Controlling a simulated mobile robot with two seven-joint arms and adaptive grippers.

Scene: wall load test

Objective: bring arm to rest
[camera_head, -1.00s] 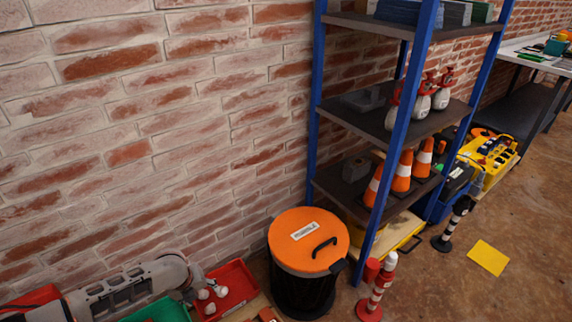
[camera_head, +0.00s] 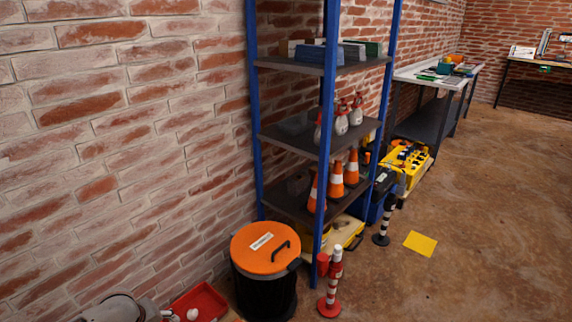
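Part of my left arm shows at the bottom left corner, low against the brick wall (camera_head: 120,150). Its gripper is not clearly visible; the frame's lower edge cuts it off. My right arm and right gripper are out of view. A red bin (camera_head: 200,301) with a white round item (camera_head: 192,314) in it lies just right of my arm, partly cut off by the lower edge.
A black barrel with an orange lid (camera_head: 265,247) stands beside a blue-framed shelf (camera_head: 300,143). A red-and-white post (camera_head: 331,285) stands in front, a black-and-white post (camera_head: 385,222) farther back. A yellow sheet (camera_head: 420,243) lies on open floor at right.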

